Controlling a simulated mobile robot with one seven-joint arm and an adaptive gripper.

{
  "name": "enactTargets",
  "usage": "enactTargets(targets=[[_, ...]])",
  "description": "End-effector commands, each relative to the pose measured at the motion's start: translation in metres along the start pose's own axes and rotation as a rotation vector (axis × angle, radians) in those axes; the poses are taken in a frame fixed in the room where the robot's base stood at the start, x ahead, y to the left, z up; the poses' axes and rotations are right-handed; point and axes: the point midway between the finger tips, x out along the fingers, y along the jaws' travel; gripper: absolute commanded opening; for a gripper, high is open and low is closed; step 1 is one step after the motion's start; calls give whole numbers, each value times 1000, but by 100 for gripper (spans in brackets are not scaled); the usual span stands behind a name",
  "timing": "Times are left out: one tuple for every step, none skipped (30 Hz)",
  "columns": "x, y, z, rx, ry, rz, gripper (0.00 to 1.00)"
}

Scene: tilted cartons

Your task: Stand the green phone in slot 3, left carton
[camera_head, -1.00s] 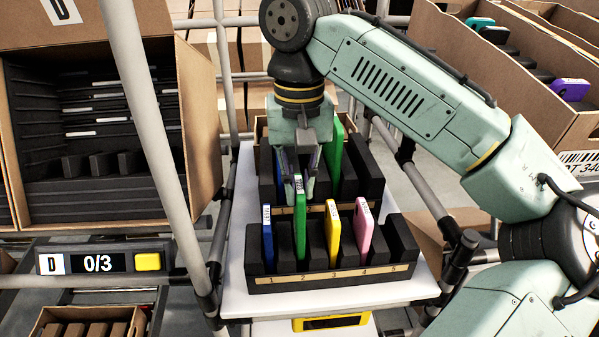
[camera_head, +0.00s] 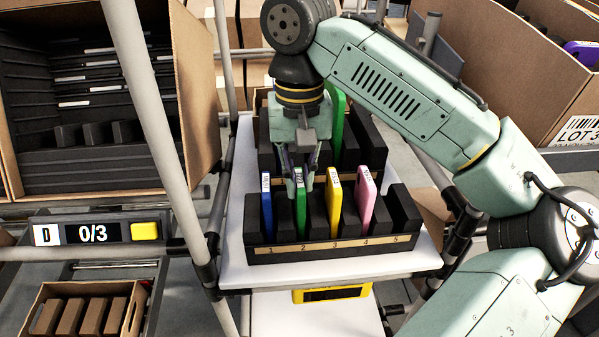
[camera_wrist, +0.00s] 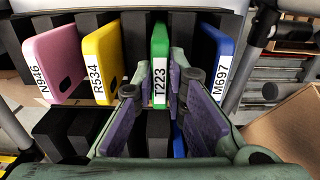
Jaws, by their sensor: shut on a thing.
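A green phone (camera_head: 300,212) labelled T223 stands upright in the front black rack (camera_head: 340,247), between a blue and a yellow phone. In the wrist view the green phone (camera_wrist: 159,42) stands between my two purple-padded fingers. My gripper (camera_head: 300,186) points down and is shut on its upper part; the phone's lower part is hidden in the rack. The left carton (camera_head: 198,112) is tilted, with black slot dividers inside and no phone visible in its front slots. Its slot numbers cannot be read.
A blue phone (camera_wrist: 218,55), yellow phone (camera_head: 335,212) and pink phone (camera_head: 365,200) stand in the front rack. Another green phone (camera_head: 338,112) stands behind. A grey post (camera_head: 150,125) rises between rack and left carton. A sign (camera_head: 98,233) reads D 0/3.

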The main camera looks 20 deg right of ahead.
Motion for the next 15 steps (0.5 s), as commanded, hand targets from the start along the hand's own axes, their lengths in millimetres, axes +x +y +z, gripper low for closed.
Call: enactTargets(targets=[[0, 0, 0, 0, 0, 0, 0], [0, 0, 0, 0, 0, 0, 0], [0, 0, 0, 0, 0, 0, 0], [0, 0, 0, 0, 0, 0, 0], [0, 0, 0, 0, 0, 0, 0], [0, 0, 0, 0, 0, 0, 0], [0, 0, 0, 0, 0, 0, 0], [0, 0, 0, 0, 0, 0, 13], [0, 0, 0, 0, 0, 0, 16], [0, 0, 0, 0, 0, 0, 18], [0, 0, 0, 0, 0, 0, 20], [0, 0, 0, 0, 0, 0, 22], [0, 0, 0, 0, 0, 0, 24], [0, 0, 0, 0, 0, 0, 26], [0, 0, 0, 0, 0, 0, 29]])
